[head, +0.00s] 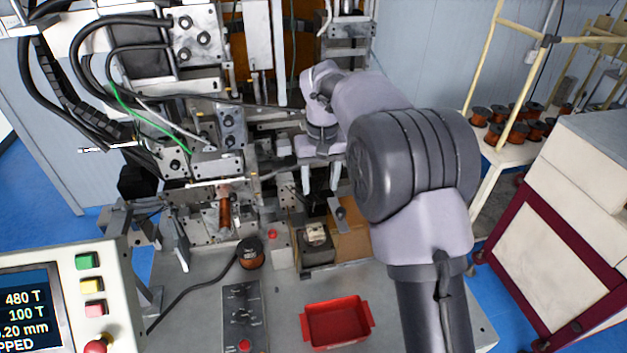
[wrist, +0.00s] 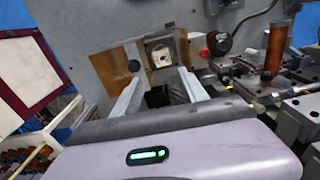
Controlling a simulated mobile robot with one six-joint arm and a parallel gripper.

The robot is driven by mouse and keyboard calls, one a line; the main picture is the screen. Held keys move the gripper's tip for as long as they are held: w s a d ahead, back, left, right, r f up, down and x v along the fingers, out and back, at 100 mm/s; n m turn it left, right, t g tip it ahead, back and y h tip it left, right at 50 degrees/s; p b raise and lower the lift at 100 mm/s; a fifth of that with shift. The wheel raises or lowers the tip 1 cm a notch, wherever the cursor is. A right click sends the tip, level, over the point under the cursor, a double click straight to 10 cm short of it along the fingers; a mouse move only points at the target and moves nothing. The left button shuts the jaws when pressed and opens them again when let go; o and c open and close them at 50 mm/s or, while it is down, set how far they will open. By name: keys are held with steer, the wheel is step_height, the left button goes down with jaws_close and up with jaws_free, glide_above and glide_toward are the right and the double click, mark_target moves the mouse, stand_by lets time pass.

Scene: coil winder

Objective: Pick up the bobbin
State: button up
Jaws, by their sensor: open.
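A small pale, squarish bobbin-like piece (head: 315,235) sits in a dark metal fixture beside a tan block on the machine bed. In the wrist view this pale piece (wrist: 160,54) shows beyond and between my fingertips, with tan walls on either side. My gripper (head: 321,188) points down, open, above and behind the piece in the head view. In the wrist view my gripper (wrist: 158,75) has its two fingers apart with nothing between them. A dark-flanged spool of copper wire (head: 251,253) stands on the bed to the left.
A copper-wound coil (head: 225,211) is on the winder at left. A red tray (head: 337,322) lies at the front of the bed. A control panel (head: 60,300) stands front left. A rack with several copper spools (head: 495,125) is at right. Machine blocks crowd my gripper's left side.

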steer(key=b, duration=0.2)
glide_above(316, 228)
steer(key=s, duration=0.2)
steer(key=f, duration=1.3)
steer(key=shift+w, duration=0.25)
step_height(316, 228, down, 6)
steer(key=shift+r, duration=0.1)
steer(key=c, duration=1.1)
steer(key=shift+r, duration=0.1)
steer(key=shift+r, duration=0.55)
step_height(316, 228, up, 3)
steer(key=shift+f, duration=0.2)
steer(key=s+a+r+b, duration=0.1)
steer(key=s+a, duration=0.3)
steer(key=s, duration=1.1)
steer(key=shift+s, duration=0.35)
